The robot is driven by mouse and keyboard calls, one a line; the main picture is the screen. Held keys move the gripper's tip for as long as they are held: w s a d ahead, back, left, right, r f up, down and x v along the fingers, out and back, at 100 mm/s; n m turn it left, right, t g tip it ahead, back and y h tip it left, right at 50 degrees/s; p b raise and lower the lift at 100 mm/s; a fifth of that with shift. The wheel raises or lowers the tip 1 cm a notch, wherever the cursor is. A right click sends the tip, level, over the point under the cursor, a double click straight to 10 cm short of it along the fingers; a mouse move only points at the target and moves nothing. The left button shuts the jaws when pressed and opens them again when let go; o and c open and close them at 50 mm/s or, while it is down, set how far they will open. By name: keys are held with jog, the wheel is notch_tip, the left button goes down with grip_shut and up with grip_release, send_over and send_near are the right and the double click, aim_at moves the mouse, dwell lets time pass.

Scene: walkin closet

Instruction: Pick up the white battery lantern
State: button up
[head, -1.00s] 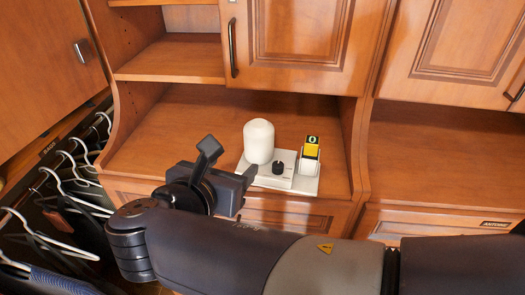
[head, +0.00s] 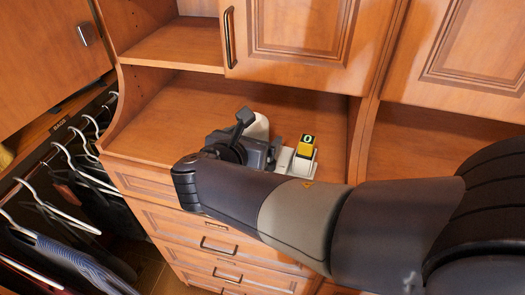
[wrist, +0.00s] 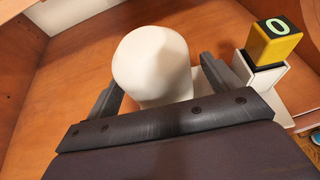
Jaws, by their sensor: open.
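The white battery lantern (wrist: 152,62) is a smooth white rounded cylinder, upright on the wooden shelf. In the head view its top (head: 261,125) shows behind my gripper (head: 268,152), which hides most of it. In the wrist view my gripper (wrist: 162,68) is open, with one finger to the left of the lantern and one to the right. The lantern's lower part is hidden behind the gripper's body. I cannot tell whether either finger touches it.
A yellow and black block marked 0 (head: 307,145) sits in a white holder (head: 302,163) just right of the lantern. The shelf (head: 180,110) is clear to the left. Cabinet doors (head: 300,40) hang above, drawers (head: 215,243) lie below, and hangers (head: 60,180) are at left.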

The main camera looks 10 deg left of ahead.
jog(key=shift+c, duration=0.6)
jog(key=shift+r, duration=0.1)
jog(key=c, duration=1.3)
